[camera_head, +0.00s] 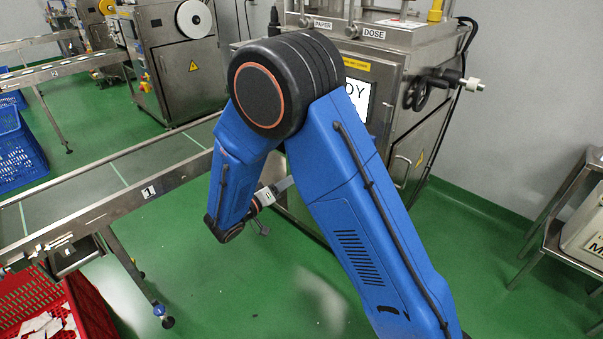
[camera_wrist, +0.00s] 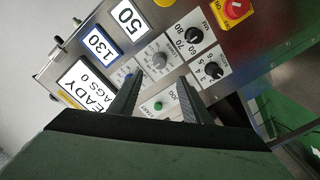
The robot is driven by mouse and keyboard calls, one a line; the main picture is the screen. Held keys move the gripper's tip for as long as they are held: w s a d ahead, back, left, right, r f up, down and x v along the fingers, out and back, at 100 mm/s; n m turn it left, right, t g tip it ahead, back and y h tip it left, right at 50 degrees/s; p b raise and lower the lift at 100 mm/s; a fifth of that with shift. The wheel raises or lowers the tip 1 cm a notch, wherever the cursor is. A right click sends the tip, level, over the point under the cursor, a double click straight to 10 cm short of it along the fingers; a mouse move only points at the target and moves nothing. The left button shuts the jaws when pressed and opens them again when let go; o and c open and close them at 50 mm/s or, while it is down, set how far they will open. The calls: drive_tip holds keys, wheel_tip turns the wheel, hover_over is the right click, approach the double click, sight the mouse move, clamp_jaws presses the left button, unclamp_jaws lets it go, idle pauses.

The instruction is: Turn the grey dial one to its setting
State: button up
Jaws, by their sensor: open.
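The grey dial (camera_wrist: 159,61) is on the machine's control panel in the wrist view, on a light plate with small print. Its pointer and setting are too small to read. My gripper (camera_wrist: 158,79) is open, its two dark fingers spread below the dial in the picture. The fingers appear apart from the dial, with nothing between them but panel. A green button (camera_wrist: 158,105) shows between the fingers. In the head view my blue arm hides the dial and most of the gripper.
Two black dials (camera_wrist: 193,35) (camera_wrist: 212,70) sit right of the grey one, with a red and yellow switch (camera_wrist: 237,11) above. Displays (camera_wrist: 100,45) read 130, 50 and READY. A conveyor (camera_head: 110,185) runs left; a red crate (camera_head: 40,305) stands below it.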

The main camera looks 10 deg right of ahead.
drive_tip(key=shift+v, duration=1.4)
drive_tip(key=s+d+r+g+y, duration=0.1)
drive_tip(key=s+d+r+g, duration=0.2)
drive_tip(key=s+d, duration=0.3)
drive_tip(key=s+d+r+m+g+y, duration=0.1)
drive_tip(key=s+d+r+g+y, duration=0.15)
drive_tip(key=d, duration=0.55)
drive_tip(key=s+d+r+g, duration=0.2)
drive_tip(key=s+d+g, duration=0.2)
drive_tip(key=s+d, duration=0.2)
drive_tip(key=s+r+n+t+y, duration=0.1)
drive_tip(key=s+r+t+y, duration=0.1)
drive_tip(key=s+y, duration=0.3)
drive_tip(key=s+r+n+t+y, duration=0.1)
drive_tip(key=s+r+y, duration=0.2)
drive_tip(key=s, duration=1)
drive_tip(key=y, duration=0.3)
drive_tip(key=shift+s+d+n+t, duration=0.25)
drive_tip(key=shift+d+n+t, duration=0.05)
drive_tip(key=shift+n+t, duration=0.1)
